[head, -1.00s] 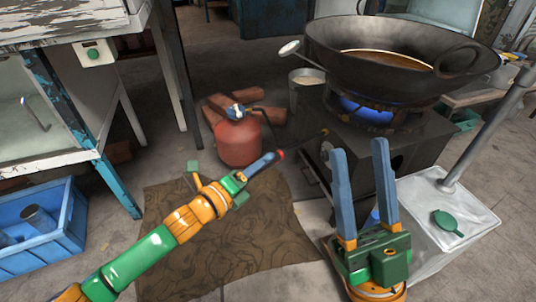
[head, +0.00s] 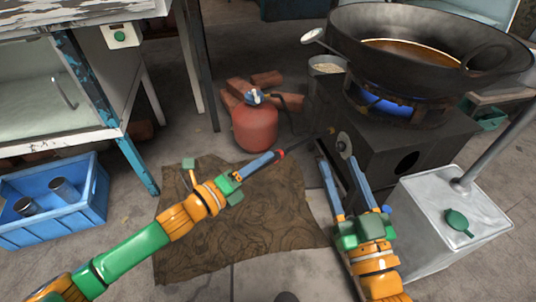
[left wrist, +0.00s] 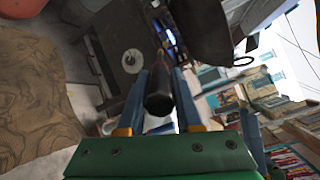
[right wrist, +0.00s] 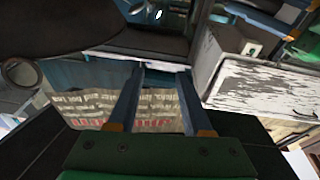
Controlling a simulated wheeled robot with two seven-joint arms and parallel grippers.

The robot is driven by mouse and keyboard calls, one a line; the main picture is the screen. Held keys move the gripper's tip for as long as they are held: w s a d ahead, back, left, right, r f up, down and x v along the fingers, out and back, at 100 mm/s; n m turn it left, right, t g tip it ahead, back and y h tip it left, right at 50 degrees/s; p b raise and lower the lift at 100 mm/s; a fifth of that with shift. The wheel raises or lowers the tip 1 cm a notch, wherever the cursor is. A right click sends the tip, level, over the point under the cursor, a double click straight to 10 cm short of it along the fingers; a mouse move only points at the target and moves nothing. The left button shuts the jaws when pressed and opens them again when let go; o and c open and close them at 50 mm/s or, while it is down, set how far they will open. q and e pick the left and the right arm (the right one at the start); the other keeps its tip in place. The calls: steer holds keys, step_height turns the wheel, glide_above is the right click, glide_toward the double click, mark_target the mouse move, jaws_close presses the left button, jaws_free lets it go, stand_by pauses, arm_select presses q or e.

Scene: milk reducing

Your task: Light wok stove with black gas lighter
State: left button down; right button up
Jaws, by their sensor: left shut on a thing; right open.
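The wok stove (head: 395,150) is a dark block at the right, with a blue flame (head: 380,104) burning under the large wok (head: 425,60). The flame also shows in the left wrist view (left wrist: 168,36). My left gripper (head: 270,160) is shut on the black gas lighter (left wrist: 159,92). Its thin dark barrel (head: 308,141) points right toward the stove front, with red near the gripper. The stove's round knob (head: 343,144) is on its front. My right gripper (head: 338,160) is open and empty, its fingertips just in front of and below the knob; contact is unclear.
A red gas cylinder (head: 255,128) stands by bricks (head: 268,79) behind the lighter. A blue crate (head: 55,225) and a worn table (head: 60,105) are at left. A metal box (head: 450,215) stands right of my right gripper. A brown mat (head: 240,235) covers the floor.

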arm_select(q)
steer(key=v, duration=0.3)
steer(key=shift+a+p, duration=0.25)
steer(key=shift+p, duration=0.15)
arm_select(e)
step_height(320, 180, down, 10)
steer(key=s+d+g+h, duration=0.1)
steer(key=d+g+h, duration=0.1)
steer(key=g, duration=0.4)
arm_select(q)
steer(key=w+a+f+p+v, duration=0.1)
steer(key=p+v, duration=0.3)
steer(key=v, duration=0.9)
steer(key=shift+s+a, duration=0.2)
arm_select(e)
steer(key=s+d+f+m+g+h, duration=0.1)
steer(key=s+d+f+g, duration=0.3)
steer(key=s+f+g, duration=0.6)
steer(key=s+f+h, duration=0.1)
steer(key=s+f, duration=0.2)
steer(key=shift+s+f+g+h, duration=0.3)
steer(key=shift+s, duration=0.05)
